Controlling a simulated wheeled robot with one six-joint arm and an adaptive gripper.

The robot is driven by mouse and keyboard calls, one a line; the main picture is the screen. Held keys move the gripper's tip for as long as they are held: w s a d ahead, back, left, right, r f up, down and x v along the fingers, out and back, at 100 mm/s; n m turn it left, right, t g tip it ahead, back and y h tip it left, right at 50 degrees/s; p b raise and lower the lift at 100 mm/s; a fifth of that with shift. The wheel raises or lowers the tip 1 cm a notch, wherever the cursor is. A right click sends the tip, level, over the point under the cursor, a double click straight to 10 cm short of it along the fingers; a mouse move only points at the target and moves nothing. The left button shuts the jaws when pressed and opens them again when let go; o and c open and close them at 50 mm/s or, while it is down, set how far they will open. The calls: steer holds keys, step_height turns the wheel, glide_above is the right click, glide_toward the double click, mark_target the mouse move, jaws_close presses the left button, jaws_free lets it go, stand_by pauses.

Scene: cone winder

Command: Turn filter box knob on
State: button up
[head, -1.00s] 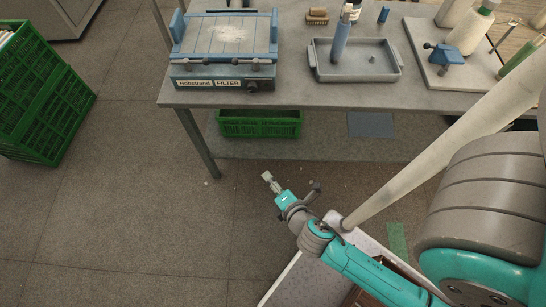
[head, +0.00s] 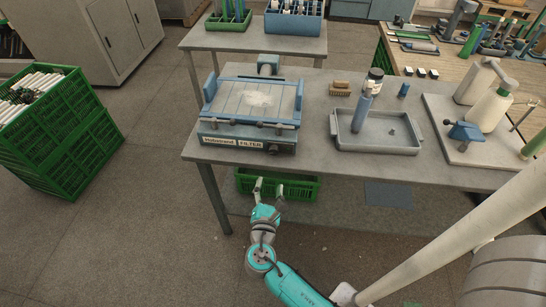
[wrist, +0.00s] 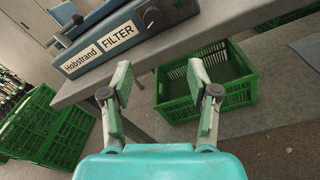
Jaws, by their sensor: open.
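The blue filter box (head: 250,112) stands on the left end of the grey table, with a whitish patch on its top and a "Hobstrand FILTER" label on its front. A small dark knob (head: 273,148) sits on the front, right of the label.
The table's front edge (head: 330,173) lies between my gripper and the box. A green crate (head: 305,188) is under the table. A grey tray (head: 375,141) with a blue bottle stands right of the box. Stacked green crates (head: 75,150) stand at the left.

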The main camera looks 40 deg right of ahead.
mark_target(273, 153)
steer(key=shift+h, duration=0.4)
steer(key=x, duration=0.7)
steer(key=r+x, duration=0.1)
steer(key=x, duration=0.3)
steer(key=shift+w+d+r, duration=0.1)
steer(key=shift+w+d, duration=0.05)
steer(key=shift+w, duration=0.3)
steer(key=shift+c, duration=0.2)
